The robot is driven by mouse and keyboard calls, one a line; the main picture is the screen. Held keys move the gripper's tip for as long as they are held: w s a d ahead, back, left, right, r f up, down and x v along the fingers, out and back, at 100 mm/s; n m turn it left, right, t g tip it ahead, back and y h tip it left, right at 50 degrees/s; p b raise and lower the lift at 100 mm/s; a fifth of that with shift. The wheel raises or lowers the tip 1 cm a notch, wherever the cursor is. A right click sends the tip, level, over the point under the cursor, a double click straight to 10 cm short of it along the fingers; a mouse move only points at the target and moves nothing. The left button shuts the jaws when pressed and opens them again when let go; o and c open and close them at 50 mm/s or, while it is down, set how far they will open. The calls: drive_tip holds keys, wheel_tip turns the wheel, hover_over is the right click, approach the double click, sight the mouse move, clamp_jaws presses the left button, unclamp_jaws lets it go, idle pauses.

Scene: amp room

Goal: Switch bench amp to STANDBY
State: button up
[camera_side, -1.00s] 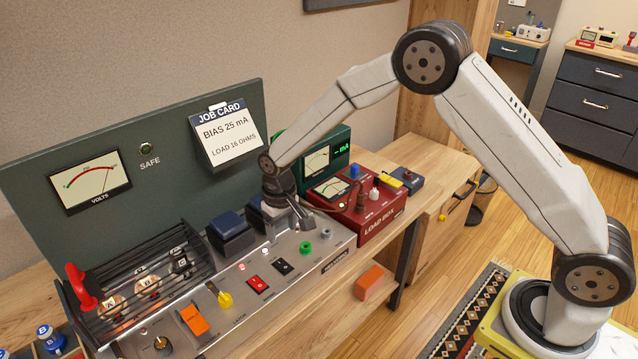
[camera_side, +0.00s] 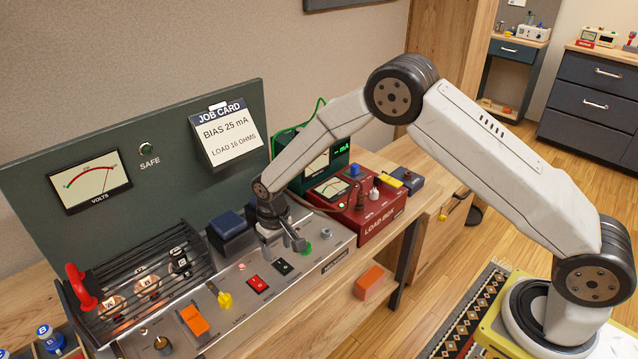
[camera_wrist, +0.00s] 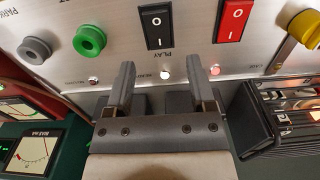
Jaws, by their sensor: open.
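The amp's black rocker switch (camera_side: 283,267) is on the sloping metal panel (camera_side: 325,258), right of the red rocker (camera_side: 258,284). In the wrist view the black rocker (camera_wrist: 155,26) is upright at the top centre, with an upside-down PLAY label under it; which side is pressed I cannot tell. The red rocker (camera_wrist: 234,20) is to its right. My gripper (camera_side: 284,241) is over the back of the panel, just behind the black rocker. In the wrist view my gripper (camera_wrist: 160,82) is open and empty, its fingers apart from the rocker.
A green jack (camera_side: 306,248) and a grey jack (camera_side: 326,233) are close right of my gripper. A yellow knob (camera_side: 224,299) and an orange switch (camera_side: 195,320) are left. Dark blocks (camera_side: 229,225) stand behind. The red load box (camera_side: 372,213) is right.

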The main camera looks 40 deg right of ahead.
sight(278, 261)
drive_tip(key=shift+f, duration=1.6)
clamp_jaws()
